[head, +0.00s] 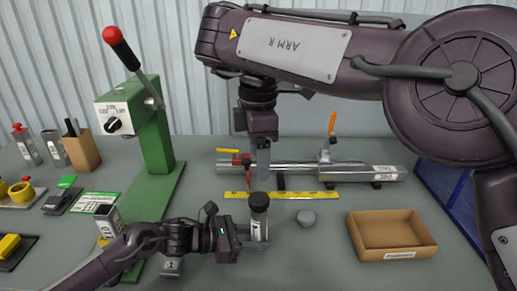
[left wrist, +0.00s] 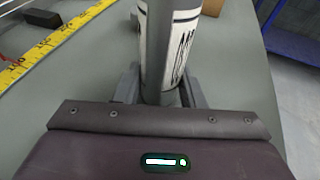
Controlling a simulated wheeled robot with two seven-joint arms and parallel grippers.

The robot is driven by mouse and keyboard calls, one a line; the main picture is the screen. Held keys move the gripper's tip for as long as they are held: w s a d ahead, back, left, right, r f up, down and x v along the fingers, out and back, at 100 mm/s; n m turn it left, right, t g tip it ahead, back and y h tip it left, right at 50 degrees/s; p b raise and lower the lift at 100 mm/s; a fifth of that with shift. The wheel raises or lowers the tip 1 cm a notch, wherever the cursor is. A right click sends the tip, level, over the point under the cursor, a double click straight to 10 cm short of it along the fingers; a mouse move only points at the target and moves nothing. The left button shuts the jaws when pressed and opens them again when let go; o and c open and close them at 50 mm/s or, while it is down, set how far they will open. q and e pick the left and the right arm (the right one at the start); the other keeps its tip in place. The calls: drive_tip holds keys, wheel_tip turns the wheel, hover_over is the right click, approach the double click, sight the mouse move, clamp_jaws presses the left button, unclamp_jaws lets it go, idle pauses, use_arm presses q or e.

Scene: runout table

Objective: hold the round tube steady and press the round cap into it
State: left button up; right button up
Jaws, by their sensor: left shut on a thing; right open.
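The round tube (head: 260,228) stands upright, grey with a white marked label; it also shows in the left wrist view (left wrist: 168,50). My left gripper (head: 256,240) is shut on its lower part from the left, with a finger on each side in the left wrist view (left wrist: 164,88). A black round piece (head: 259,200) is at the tube's top, and I cannot tell whether it is the cap or how deep it sits. A grey round piece (head: 306,217) lies on the table right of the tube. My right gripper (head: 262,178) points down, open and empty, above or behind the tube's top.
A cardboard tray (head: 393,254) stands at the right. A yellow ruler (head: 290,195) and a metal rail with a clamp (head: 345,172) lie behind the tube. A green lever press (head: 155,140) stands at the left.

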sight(259, 198)
drive_tip(key=shift+r, duration=0.6)
drive_tip(key=shift+f, duration=0.15)
drive_tip(key=c, duration=0.3)
wheel_tip(259, 198, down, 2)
drive_tip(key=n, duration=0.5)
drive_tip(key=shift+d, duration=0.15)
drive_tip(key=c, duration=0.8)
drive_tip(key=n, duration=0.1)
drive_tip(key=f+n, duration=0.1)
drive_tip(key=n, duration=0.1)
clamp_jaws()
drive_tip(key=shift+f, duration=3)
